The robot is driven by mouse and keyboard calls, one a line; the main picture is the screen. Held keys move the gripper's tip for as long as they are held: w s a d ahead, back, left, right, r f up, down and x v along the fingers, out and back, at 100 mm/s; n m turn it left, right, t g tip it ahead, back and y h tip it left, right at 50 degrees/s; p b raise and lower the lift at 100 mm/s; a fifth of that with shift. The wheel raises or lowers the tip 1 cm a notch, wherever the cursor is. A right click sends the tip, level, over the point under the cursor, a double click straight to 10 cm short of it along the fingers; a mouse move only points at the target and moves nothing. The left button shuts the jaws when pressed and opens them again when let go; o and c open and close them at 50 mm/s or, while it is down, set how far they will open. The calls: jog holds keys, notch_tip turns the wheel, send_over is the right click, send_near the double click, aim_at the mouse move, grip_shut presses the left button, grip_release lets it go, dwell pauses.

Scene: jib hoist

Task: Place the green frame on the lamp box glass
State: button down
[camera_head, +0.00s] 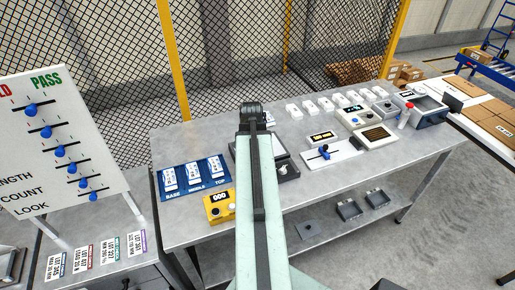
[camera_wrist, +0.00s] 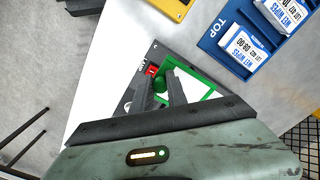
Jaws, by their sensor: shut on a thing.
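The green frame (camera_wrist: 196,75) shows in the wrist view, with a rounded green grip between my fingers. My gripper (camera_wrist: 161,80) is shut on that grip. White shows inside the frame's outline. The frame and my fingers are hidden there. I cannot tell whether the frame touches the glass.
A blue tray (camera_head: 193,176) with labelled packs and a yellow counter (camera_head: 219,205) stand left of the lamp box. A white slider panel (camera_head: 332,153) and several devices stand to its right. A PASS board (camera_head: 62,140) stands at the left. A mesh fence is behind.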

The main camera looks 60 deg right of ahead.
jog(key=w+d, duration=0.1)
jog(key=d, duration=0.3)
jog(key=w+d+f, duration=0.1)
jog(key=d, duration=0.3)
jog(key=w+d+b, duration=0.1)
jog(key=d, duration=0.3)
jog(key=shift+w+d+f, duration=0.15)
jog(key=shift+w+d, duration=0.15)
jog(key=shift+d, duration=0.05)
jog(key=f+b, duration=0.4)
jog(key=shift+d, duration=0.3)
jog(key=shift+r, duration=0.25)
jog(key=shift+f, duration=0.15)
jog(key=c, duration=1.7)
grip_release()
jog(key=shift+w+f, duration=0.1)
jog(key=shift+c, duration=0.2)
jog(key=o, duration=0.4)
